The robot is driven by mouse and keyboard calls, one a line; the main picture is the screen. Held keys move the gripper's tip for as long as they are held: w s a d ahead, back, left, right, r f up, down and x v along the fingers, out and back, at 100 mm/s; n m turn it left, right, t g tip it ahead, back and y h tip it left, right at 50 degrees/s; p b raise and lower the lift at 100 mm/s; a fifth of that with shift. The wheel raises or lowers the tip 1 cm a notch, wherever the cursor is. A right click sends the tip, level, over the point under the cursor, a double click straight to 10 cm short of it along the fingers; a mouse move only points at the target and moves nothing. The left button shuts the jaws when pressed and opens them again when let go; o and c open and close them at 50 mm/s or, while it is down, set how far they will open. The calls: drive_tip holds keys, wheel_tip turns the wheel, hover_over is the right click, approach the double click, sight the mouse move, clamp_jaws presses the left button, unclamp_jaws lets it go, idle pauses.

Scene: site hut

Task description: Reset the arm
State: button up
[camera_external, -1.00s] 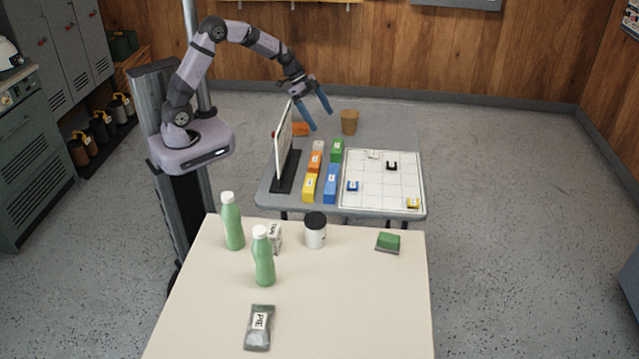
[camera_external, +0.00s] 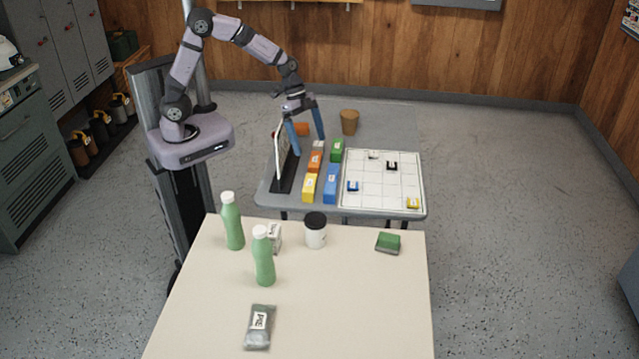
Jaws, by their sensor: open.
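My gripper (camera_external: 308,145) has two blue fingers pointing down, spread apart with nothing held between them. It hangs over the grey table (camera_external: 375,125), near the top of the upright white board (camera_external: 281,152) and above the row of coloured boxes. The green box (camera_external: 336,150) is just right of and below the fingertips. The orange box (camera_external: 314,162) is below them. I cannot tell the exact height of the fingertips above the boxes. My arm arches from its base at the left.
A gridded white board (camera_external: 378,182) with small coloured pieces lies at right. A brown cup (camera_external: 349,121) stands behind. The cream table (camera_external: 330,300) in front holds green bottles (camera_external: 263,262), a dark-lidded jar (camera_external: 315,232), a sponge (camera_external: 388,242) and a grey packet (camera_external: 259,327).

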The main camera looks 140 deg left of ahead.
drive_tip(key=w+d+r+m+g+h+p, duration=0.1)
drive_tip(key=w+d, duration=0.1)
drive_tip(key=d, duration=0.9)
drive_tip(key=w+d+r+m+g+p, duration=0.1)
drive_tip(key=w+d+p, duration=0.1)
drive_tip(key=d, duration=0.8)
drive_tip(key=s+d+m+g+p, duration=0.1)
drive_tip(key=s+d+g, duration=0.1)
drive_tip(key=s+d, duration=0.7)
drive_tip(key=d, duration=0.4)
drive_tip(key=shift+s+d+f+m+g+y, duration=0.15)
drive_tip(key=shift+d+m+g+y, duration=0.15)
drive_tip(key=shift+g+y, duration=0.1)
